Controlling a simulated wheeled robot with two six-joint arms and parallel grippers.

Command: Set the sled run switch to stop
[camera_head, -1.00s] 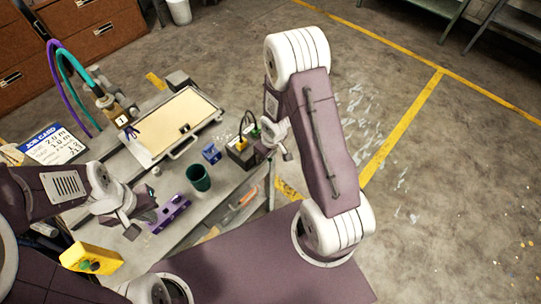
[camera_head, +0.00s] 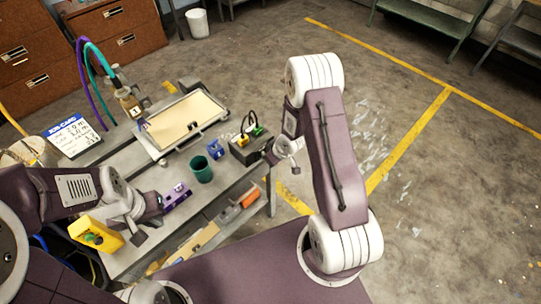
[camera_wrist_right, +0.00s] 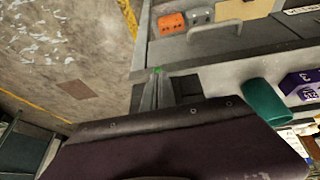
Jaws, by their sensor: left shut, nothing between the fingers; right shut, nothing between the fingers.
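I cannot tell for sure which part is the sled run switch. A small dark box (camera_head: 246,148) with yellow and green parts and a black cable stands at the bench's right end. A yellow box (camera_head: 96,235) with a green button is at the near left. My left gripper (camera_head: 150,212) is shut and empty, beside a purple block (camera_head: 176,196) and near the yellow box. My right gripper (camera_head: 275,157) is shut and empty, just right of the dark box; in the right wrist view its narrow fingers (camera_wrist_right: 156,92) point towards the bench edge.
A green cup (camera_head: 201,169), a blue block (camera_head: 215,149) and a shallow tray (camera_head: 150,150) with a handle are on the bench. A job card (camera_head: 73,137) stands at the left. A lower shelf (camera_head: 205,236) holds tools. The floor right of the bench is open.

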